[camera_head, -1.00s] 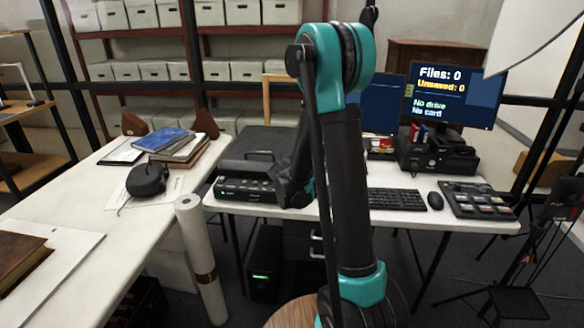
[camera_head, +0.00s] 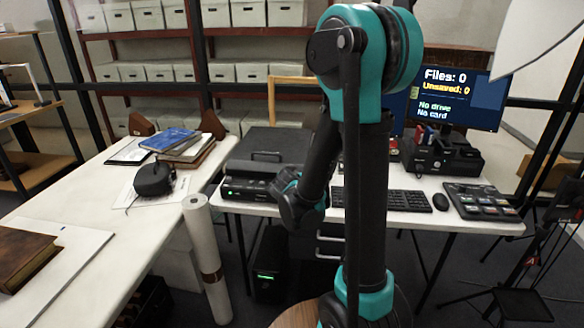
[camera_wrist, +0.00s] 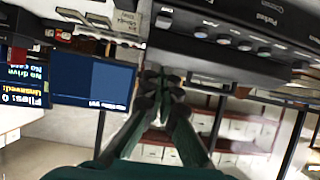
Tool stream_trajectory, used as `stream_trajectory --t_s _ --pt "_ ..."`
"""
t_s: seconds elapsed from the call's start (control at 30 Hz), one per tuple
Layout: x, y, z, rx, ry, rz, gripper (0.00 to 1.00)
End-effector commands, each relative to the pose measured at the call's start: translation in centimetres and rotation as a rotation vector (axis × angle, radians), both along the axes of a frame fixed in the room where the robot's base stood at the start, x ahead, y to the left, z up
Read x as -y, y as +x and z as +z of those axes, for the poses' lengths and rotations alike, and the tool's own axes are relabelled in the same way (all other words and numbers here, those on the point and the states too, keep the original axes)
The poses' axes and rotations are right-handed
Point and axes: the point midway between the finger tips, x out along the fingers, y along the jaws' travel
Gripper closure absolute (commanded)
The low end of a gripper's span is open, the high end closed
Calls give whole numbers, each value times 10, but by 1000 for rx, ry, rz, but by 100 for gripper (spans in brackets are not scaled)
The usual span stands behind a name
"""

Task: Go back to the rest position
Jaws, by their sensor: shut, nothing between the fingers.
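My gripper (camera_wrist: 160,88) shows in the wrist view, its two dark fingers drawn together at the tips with nothing between them. In the head view my black and teal arm stands upright in front of the desk, its elbow high. The forearm hangs down on the left of the upright link, and the fingers cannot be made out there. The wrist view is upside down, with the desk gear at the top and the gripper apart from it.
A white desk (camera_head: 330,217) carries a black scanner-like device (camera_head: 250,187), a keyboard (camera_head: 395,199) and a button panel (camera_head: 480,197). A monitor (camera_head: 460,98) stands behind. A side table (camera_head: 75,235) holds books (camera_head: 183,147) and a rolled sheet (camera_head: 203,245) stands near it.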

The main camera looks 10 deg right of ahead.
Motion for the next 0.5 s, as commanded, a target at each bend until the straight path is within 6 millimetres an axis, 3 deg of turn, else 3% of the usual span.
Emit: stream_trajectory --t_s 0.17,0.33,0.5 --pt "18 -26 -5 -76 -7 -19 100" --pt "45 -84 -21 -262 -6 -23 100" --pt "54 -152 -41 -460 20 34 100"
